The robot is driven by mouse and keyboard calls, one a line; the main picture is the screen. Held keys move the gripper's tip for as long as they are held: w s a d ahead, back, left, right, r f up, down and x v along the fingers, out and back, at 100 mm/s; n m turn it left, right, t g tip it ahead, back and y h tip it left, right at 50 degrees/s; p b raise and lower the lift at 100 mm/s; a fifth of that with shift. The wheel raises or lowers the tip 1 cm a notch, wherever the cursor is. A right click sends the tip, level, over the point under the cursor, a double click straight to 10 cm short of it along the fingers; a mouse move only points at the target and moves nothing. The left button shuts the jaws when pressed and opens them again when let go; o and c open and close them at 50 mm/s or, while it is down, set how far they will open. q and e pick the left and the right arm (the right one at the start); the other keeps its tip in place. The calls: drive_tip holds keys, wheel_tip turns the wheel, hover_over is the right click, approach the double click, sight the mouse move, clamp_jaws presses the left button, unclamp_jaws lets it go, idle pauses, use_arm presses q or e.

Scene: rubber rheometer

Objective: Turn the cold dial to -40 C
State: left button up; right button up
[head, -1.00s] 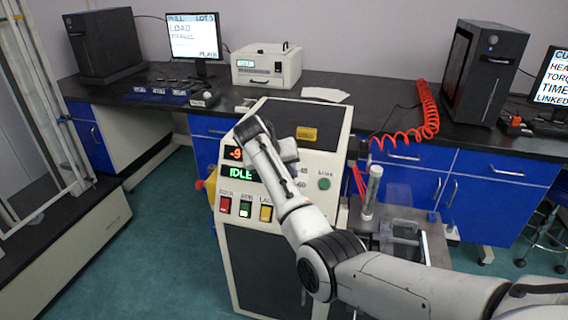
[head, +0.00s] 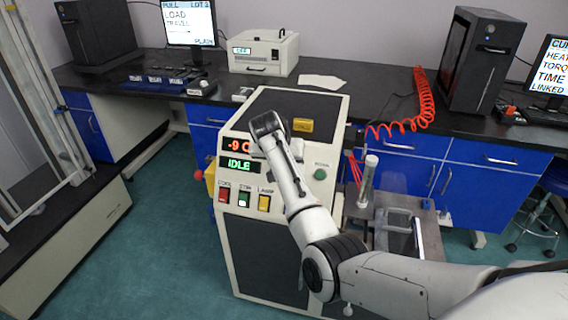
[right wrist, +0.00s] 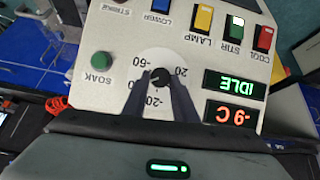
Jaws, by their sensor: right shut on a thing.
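The cold dial (right wrist: 160,76) is a small black knob on the pale front panel, inside a white printed scale with -60, -20 and 20 readable. In the right wrist view, which is upside down, my right gripper (right wrist: 159,84) has its two dark fingers on either side of the knob, shut on it. The knob's exact pointer setting is too small to read. In the head view my right arm hides the dial. The red display (head: 238,145) reads -9 C, and the green display (head: 240,166) reads IDLE. My left gripper is not in view.
Below the displays are the red COOL (head: 223,195), green STIR (head: 244,198) and yellow LAMP (head: 264,202) switches. STIR looks lit. A green SOAK button (head: 320,174) sits right of my arm. A clear cylinder (head: 369,180) stands right of the cabinet, near a red coiled hose (head: 424,105).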

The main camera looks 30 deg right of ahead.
drive_tip(key=o, duration=1)
drive_tip(key=shift+o, duration=0.2)
drive_tip(key=v, duration=1)
drive_tip(key=shift+r, duration=0.1)
